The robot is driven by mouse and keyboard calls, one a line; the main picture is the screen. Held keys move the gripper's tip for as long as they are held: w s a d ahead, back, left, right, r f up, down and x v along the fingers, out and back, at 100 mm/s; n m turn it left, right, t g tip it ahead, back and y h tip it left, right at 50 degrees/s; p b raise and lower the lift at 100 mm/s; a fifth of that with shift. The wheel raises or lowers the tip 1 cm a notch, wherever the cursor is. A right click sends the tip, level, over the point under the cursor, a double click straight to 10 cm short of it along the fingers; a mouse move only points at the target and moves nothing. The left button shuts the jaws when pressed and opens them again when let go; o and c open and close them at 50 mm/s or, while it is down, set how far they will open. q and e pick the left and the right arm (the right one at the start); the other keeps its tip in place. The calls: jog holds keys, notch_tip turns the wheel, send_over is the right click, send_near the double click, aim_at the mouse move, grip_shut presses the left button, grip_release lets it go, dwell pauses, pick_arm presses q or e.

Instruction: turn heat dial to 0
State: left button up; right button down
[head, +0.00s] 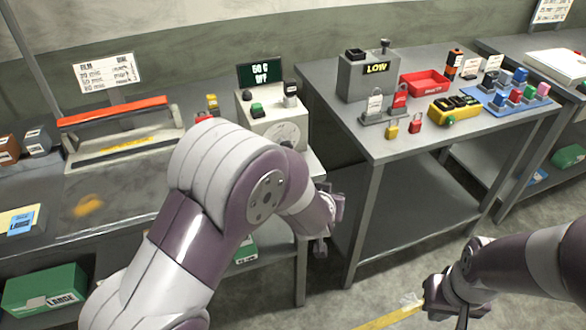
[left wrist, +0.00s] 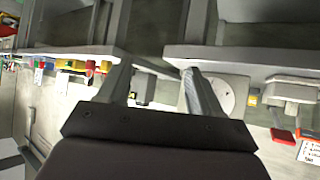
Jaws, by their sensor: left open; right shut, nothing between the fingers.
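The pale control box (head: 258,122) stands at the right end of the left bench, with a display (head: 260,73) behind it that seems to read 50 C. Its round dial face (head: 285,134) is on the front, partly hidden by my left arm. The dial face also shows in the left wrist view (left wrist: 222,97), just right of a finger. My left gripper (head: 326,220) is open and empty, in front of and below the box, apart from the dial; its fingers also frame the left wrist view (left wrist: 157,72). My right gripper (head: 432,308) is shut and empty, low at the right.
A film sealer with a red bar (head: 112,112) sits on the left bench. The middle table (head: 400,138) holds a LOW box (head: 368,80), a red tray (head: 425,84) and padlocks. Green button (head: 257,109) and another control top the control box. A gap separates the benches.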

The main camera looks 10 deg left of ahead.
pick_arm(q)
jog(key=w+a+n+t+y+b, duration=0.1)
jog(key=w+a+y, duration=0.2)
jog(key=w+a, duration=0.1)
jog(key=w+a+r+n+t+y+b, duration=0.1)
jog(key=w+a+t+y, duration=0.1)
jog(key=w+a+y, duration=0.1)
jog(key=w+a+r+n+t+y+b, duration=0.1)
jog(key=w+a+n+y, duration=0.1)
jog(key=w+a+y, duration=0.2)
jog(key=shift+w+a+t+b, duration=0.2)
jog(key=shift+w+a, duration=0.15)
jog(key=shift+w, duration=0.25)
jog(key=shift+w+a+t+b, duration=0.1)
jog(key=shift+w+a+b, duration=0.15)
jog(key=shift+w, duration=0.3)
jog(key=c, duration=1)
pick_arm(e)
notch_tip(320, 180, down, 5)
jog(key=shift+f, duration=0.2)
